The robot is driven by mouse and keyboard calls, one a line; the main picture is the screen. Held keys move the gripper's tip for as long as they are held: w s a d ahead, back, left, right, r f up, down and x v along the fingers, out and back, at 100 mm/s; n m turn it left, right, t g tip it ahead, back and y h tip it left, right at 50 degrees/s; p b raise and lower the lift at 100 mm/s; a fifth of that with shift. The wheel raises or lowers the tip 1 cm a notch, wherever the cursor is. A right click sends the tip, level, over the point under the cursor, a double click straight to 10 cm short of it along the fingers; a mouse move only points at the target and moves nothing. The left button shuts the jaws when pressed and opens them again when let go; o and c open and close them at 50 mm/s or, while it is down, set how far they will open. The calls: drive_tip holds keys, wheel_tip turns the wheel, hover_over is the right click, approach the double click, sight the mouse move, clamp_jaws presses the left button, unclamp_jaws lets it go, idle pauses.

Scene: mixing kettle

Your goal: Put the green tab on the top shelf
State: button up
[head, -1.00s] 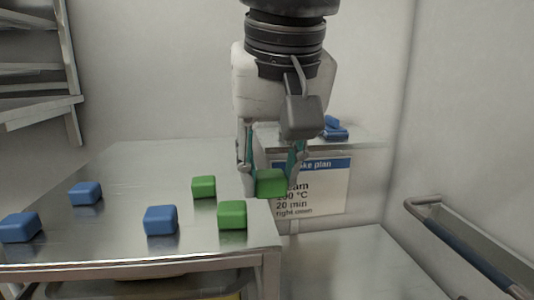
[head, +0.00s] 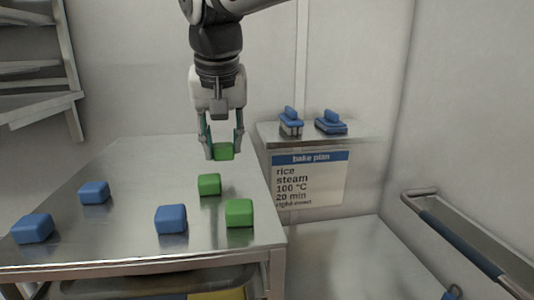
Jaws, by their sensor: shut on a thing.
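My gripper (head: 222,150) is shut on a green tab (head: 223,152), a small rounded block, and holds it above the back right part of the steel table (head: 120,235). Two more green tabs lie on the table, one nearer the middle right (head: 209,185) and one near the front right corner (head: 239,213). A rack with shelves (head: 35,105) stands at the upper left; its upper part is cut off by the picture edge, so I cannot tell which shelf is the top one.
Three blue blocks (head: 171,219) lie on the table's left and front. A small wall shelf (head: 350,140) at the back right bears two blue-handled objects (head: 330,122), with a bake plan sign (head: 310,180) below. A rail with a blue grip (head: 465,245) is at the right.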

sight(222, 148)
drive_tip(key=shift+w+a, duration=0.1)
drive_tip(key=shift+w, duration=0.1)
drive_tip(key=shift+f+p, duration=0.4)
drive_tip(key=shift+f, duration=1.4)
drive_tip(key=shift+f, duration=0.1)
drive_tip(key=o, duration=1.1)
